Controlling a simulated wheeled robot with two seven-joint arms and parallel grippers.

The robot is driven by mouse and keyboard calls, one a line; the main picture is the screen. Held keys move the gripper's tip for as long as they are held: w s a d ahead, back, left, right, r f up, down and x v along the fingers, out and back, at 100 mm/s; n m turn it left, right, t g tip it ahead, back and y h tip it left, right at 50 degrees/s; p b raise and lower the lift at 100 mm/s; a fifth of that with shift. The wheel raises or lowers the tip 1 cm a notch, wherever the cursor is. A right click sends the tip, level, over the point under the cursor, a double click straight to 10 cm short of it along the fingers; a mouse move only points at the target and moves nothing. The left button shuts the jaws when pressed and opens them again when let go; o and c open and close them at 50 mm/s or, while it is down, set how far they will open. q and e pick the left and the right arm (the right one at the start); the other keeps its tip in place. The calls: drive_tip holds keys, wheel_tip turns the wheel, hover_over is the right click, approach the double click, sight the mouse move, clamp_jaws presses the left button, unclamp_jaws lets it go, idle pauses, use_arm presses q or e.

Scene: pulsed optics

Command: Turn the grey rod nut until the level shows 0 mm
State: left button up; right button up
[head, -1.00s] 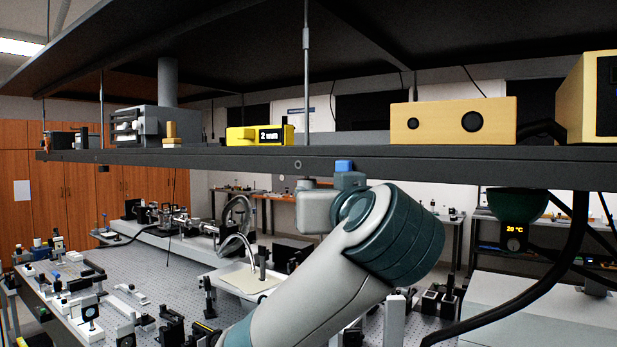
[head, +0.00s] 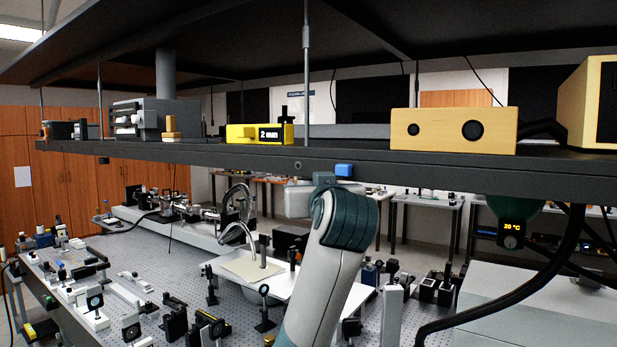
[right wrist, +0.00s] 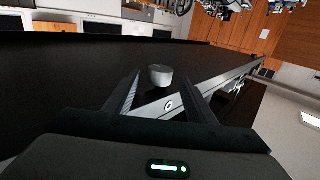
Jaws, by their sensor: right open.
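The yellow level (head: 260,134) sits on the hanging shelf (head: 440,176) in the head view, and its display reads 2 mm. The grey rod nut (right wrist: 160,76) shows in the right wrist view as a short round cylinder against the shelf's dark underside. My right gripper (right wrist: 164,86) is open, with one finger on each side of the nut. I cannot tell whether the fingers touch it. In the head view my right arm reaches up under the shelf's front edge, and its fingers are hidden. My left gripper is not in view.
A blue piece (head: 343,169) is at the shelf's front edge, close to my right wrist. Thin rods (head: 306,70) hold the shelf. A wooden box (head: 453,129) stands on it. Below is an optics table (head: 240,280) crowded with mounts. A black cable (head: 560,250) hangs at right.

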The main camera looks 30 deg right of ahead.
drive_tip(key=shift+x, duration=1.05)
drive_tip(key=shift+c, duration=0.5)
drive_tip(key=c, duration=0.9)
drive_tip(key=shift+c, duration=0.2)
drive_tip(key=shift+a+m+g+h, duration=0.15)
drive_tip(key=shift+m+g+h, duration=0.15)
drive_tip(key=shift+m+h, duration=0.3)
